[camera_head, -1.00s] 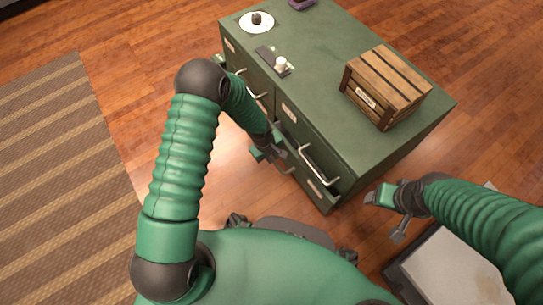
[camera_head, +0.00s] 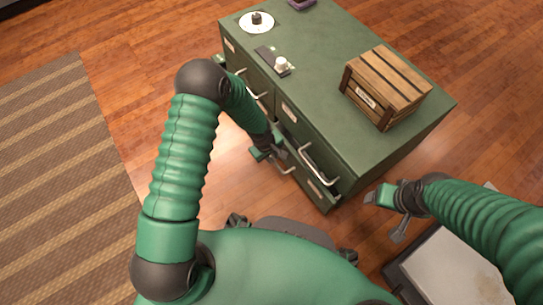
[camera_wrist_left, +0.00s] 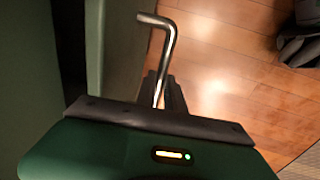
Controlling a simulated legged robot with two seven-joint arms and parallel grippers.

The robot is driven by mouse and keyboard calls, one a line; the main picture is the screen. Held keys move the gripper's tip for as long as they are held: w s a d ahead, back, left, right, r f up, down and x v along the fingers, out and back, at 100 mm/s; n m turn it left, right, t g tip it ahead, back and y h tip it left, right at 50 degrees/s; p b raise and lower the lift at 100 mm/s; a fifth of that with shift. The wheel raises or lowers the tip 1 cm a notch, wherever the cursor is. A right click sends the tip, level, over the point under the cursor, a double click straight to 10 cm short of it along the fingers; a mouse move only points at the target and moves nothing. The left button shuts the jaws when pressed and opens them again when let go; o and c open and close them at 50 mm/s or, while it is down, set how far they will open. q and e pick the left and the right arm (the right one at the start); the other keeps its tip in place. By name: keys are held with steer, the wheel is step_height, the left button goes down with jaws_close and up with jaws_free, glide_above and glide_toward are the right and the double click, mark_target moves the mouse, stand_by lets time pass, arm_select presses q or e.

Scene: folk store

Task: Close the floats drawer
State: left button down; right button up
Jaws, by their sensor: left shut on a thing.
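A green cabinet (camera_head: 352,130) has several drawers with pale labels and metal handles on its front; I cannot read which one is the floats drawer. A drawer (camera_head: 326,178) at the near right end stands slightly out, with its handle (camera_head: 318,166) free. My left gripper (camera_head: 272,153) is low at the front, by a lower drawer. In the left wrist view it is shut on a bent metal handle (camera_wrist_left: 167,42), beside a green drawer front (camera_wrist_left: 118,45). My right gripper (camera_head: 391,212) is open and empty, right of the cabinet's near corner.
A slatted wooden crate (camera_head: 388,84), a white disc with a dark knob (camera_head: 257,21) and a small device (camera_head: 275,61) stand on the cabinet top. A striped rug (camera_head: 60,170) lies at left. A grey-topped platform (camera_head: 455,268) is at lower right. Wood floor is clear before the drawers.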

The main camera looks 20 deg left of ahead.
arm_select(q)
steer(key=shift+w+d+r, duration=0.1)
steer(key=shift+w+d, duration=0.6)
steer(key=shift+w, duration=0.2)
steer(key=shift+w+d, duration=0.65)
steer(key=shift+w, duration=0.25)
steer(key=c, duration=1.4)
jaws_free()
steer(key=shift+c, duration=0.2)
step_height(320, 180, up, 16)
steer(key=s+a+p, duration=0.2)
steer(key=p, duration=0.8)
steer(key=shift+s+r+p, duration=0.15)
steer(key=shift+s+p, duration=0.15)
steer(key=shift+p, duration=0.1)
